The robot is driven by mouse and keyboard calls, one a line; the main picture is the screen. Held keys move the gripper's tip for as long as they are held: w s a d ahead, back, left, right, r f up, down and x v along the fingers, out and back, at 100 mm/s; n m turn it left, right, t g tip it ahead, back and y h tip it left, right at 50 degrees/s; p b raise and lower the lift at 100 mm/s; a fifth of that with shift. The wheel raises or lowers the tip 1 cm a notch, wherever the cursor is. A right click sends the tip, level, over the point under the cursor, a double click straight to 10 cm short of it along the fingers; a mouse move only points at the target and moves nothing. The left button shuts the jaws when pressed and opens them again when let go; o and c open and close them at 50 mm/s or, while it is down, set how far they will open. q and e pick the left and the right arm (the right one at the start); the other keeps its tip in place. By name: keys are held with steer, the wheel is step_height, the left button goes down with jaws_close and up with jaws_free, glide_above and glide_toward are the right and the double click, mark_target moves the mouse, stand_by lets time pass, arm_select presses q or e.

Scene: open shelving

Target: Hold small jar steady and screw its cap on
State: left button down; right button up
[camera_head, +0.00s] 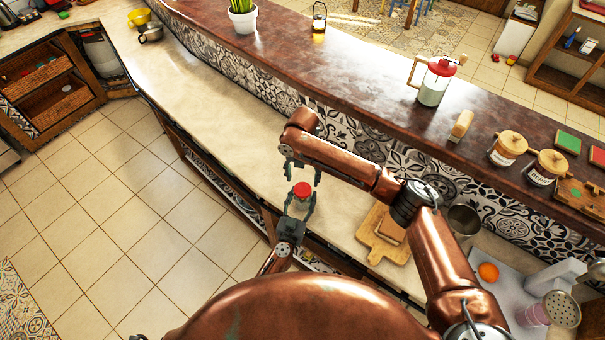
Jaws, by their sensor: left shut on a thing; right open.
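The small jar (298,207) is a pale, glassy body near the front edge of the cream counter. My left gripper (299,205) is shut around its sides from below. The red cap (302,189) sits at the top of the jar; whether it is threaded on cannot be told at this size. My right gripper (302,172) is open and points down just above the cap, one finger to each side. No contact between its fingers and the cap is visible. The lower jar is partly hidden by the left gripper.
A wooden board (376,250) with bread-like slices lies right of the jar. The counter left of the grippers is clear.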

mark_target(302, 189)
step_height(302, 189, down, 6)
steer(key=shift+r, duration=0.1)
steer(key=shift+c, duration=0.4)
